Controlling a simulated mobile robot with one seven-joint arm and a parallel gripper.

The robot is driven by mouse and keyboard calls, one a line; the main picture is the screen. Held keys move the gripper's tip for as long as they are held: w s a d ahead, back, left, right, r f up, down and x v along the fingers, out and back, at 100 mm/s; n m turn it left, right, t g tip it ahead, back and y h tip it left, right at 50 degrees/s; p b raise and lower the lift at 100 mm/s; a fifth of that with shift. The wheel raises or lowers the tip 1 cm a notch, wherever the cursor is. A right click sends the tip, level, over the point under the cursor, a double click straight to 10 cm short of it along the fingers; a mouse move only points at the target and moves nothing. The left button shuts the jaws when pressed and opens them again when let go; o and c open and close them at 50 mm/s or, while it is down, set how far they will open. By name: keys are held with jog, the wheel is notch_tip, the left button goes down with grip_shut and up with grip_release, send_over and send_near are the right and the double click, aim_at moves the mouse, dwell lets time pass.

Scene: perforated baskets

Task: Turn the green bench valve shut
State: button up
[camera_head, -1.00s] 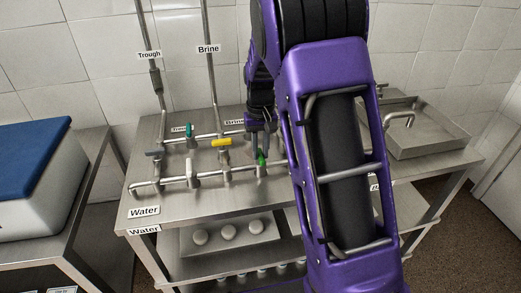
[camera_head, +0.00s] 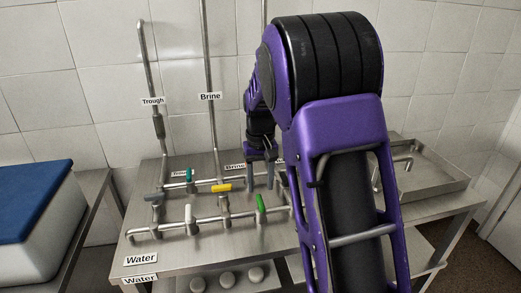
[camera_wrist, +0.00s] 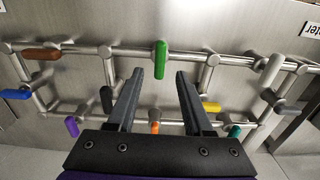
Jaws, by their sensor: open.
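The green bench valve (camera_head: 261,204) is on the front pipe of the bench manifold, at its right part in the head view. In the wrist view its green handle (camera_wrist: 160,59) stands crosswise to the long pipe. My gripper (camera_head: 260,184) is open and empty, pointing down above and just behind the green handle in the head view. In the wrist view the two fingertips (camera_wrist: 160,75) are apart, with the handle centred between and just beyond them. I see no contact with the handle. My arm hides the manifold's right part in the head view.
Close neighbours are a yellow handle (camera_head: 221,188), a white handle (camera_head: 190,214) and a teal handle (camera_head: 190,176). The wrist view also shows brown (camera_wrist: 42,55), blue (camera_wrist: 16,94), purple (camera_wrist: 72,127) and orange (camera_wrist: 155,127) handles. Vertical pipes rise behind; a sink (camera_head: 440,181) is right.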

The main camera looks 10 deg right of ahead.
aim_at(260, 200)
notch_tip(260, 200, up, 12)
jog(key=shift+p, duration=0.35)
jog(key=shift+r, duration=0.1)
